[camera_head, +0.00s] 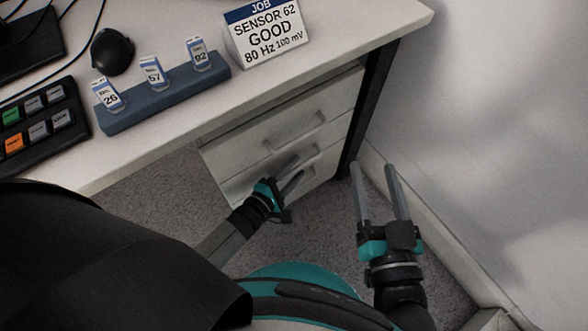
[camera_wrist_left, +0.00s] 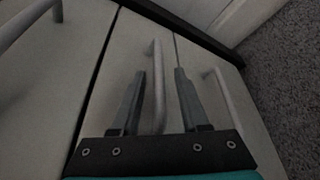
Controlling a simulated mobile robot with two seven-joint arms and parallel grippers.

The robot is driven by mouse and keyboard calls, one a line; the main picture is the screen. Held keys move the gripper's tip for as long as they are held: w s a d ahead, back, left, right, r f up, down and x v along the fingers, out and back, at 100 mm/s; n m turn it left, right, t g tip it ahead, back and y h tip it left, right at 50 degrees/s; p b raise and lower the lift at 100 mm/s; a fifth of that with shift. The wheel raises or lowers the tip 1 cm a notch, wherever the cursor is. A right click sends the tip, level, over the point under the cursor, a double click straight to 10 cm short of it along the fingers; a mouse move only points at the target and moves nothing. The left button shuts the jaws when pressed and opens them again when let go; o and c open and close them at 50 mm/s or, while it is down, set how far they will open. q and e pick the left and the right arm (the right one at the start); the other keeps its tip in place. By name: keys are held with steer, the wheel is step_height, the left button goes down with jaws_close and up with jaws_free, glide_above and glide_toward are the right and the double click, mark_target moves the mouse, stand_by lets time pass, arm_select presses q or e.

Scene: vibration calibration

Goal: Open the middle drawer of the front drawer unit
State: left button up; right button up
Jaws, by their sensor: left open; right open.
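The white drawer unit (camera_head: 232,148) stands under the desk, with several drawers visible. All drawers look shut. In the left wrist view the middle drawer (camera_wrist_left: 110,95) has a grey bar handle (camera_wrist_left: 157,85). My left gripper (camera_wrist_left: 160,72) is open, and the handle appears between its two fingers; I cannot tell how deep it sits. In the head view my left gripper (camera_head: 298,166) is at the drawer fronts and partly hides the middle and lower ones. My right gripper (camera_head: 372,165) is open and empty, to the right of the unit.
The desk (camera_head: 390,22) carries a job sign (camera_head: 265,35), a blue rack (camera_head: 165,92) with three tagged sensors, a button panel (camera_head: 40,120) and a black mouse-like object (camera_head: 111,50). A dark desk leg (camera_head: 372,100) and the wall (camera_head: 490,150) stand at the right.

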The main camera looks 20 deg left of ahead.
arm_select(q)
jaws_close()
stand_by(0.3)
stand_by(1.1)
